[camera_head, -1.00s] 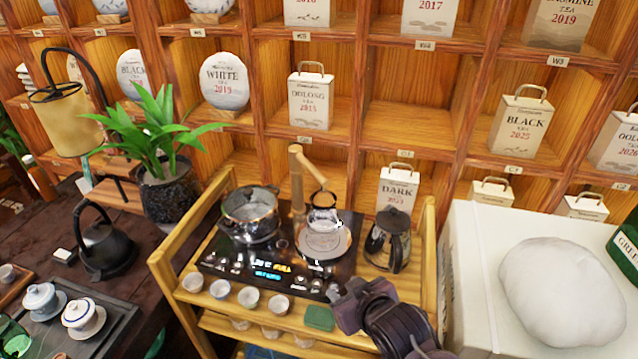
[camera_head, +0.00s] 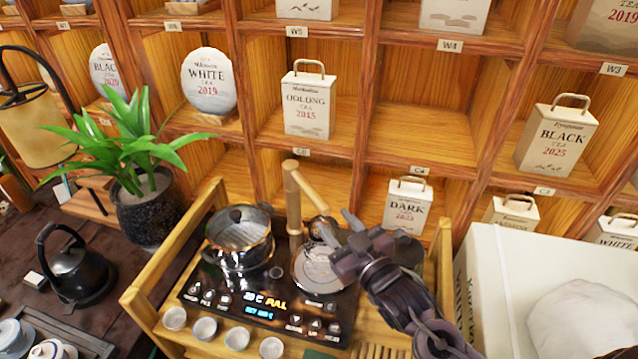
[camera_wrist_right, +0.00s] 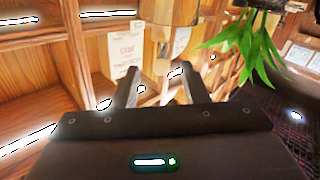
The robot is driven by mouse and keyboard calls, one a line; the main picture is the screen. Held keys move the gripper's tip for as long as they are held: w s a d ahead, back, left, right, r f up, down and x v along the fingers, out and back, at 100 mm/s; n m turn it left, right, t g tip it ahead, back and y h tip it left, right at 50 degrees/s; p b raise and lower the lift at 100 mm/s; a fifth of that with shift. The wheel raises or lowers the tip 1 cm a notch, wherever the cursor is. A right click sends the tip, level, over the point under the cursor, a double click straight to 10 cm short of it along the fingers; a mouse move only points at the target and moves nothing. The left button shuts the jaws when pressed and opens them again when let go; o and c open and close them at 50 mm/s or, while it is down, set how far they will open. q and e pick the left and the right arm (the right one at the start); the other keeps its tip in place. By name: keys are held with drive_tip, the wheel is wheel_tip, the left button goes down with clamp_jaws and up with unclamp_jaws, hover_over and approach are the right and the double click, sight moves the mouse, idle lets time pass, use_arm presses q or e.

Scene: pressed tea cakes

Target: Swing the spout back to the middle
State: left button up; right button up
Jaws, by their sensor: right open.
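The wooden spout (camera_head: 309,190) runs from the top of an upright bamboo-like post (camera_head: 293,210), slanting down to the right over the right-hand plate (camera_head: 317,268) of the black tea stove. My right gripper (camera_head: 332,233) is open, just below and right of the spout's lower end, with its fingers pointing up and left. It covers part of the plate and the glass vessel there. In the right wrist view, a tan wooden cylinder (camera_wrist_right: 174,22) shows above and beyond the open fingers, apart from them; I cannot tell whether it is spout or post. My left gripper is out of view.
A glass pot (camera_head: 240,238) stands on the stove's left plate. The stove sits on a wooden cart with raised side rails (camera_head: 187,240). Several small cups (camera_head: 205,328) line its front. Tea shelves rise behind, and a white box (camera_head: 530,270) stands at right.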

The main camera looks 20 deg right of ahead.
sight(319, 199)
drive_tip(key=w, duration=0.1)
drive_tip(key=w+p, duration=0.1)
drive_tip(key=w+a+r, duration=0.1)
drive_tip(key=shift+w, duration=0.4)
drive_tip(key=shift+w+a+f+p, duration=0.1)
drive_tip(key=shift+w+p, duration=0.2)
drive_tip(key=shift+w, duration=0.35)
drive_tip(key=shift+w+a+f+p, duration=0.1)
drive_tip(key=shift+w+p, duration=0.15)
drive_tip(key=shift+w, duration=0.7)
drive_tip(key=shift+w+a+f, duration=0.1)
drive_tip(key=shift+w+a, duration=0.05)
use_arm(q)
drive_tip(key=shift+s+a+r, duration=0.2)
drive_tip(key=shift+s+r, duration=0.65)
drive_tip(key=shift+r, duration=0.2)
use_arm(e)
clamp_jaws()
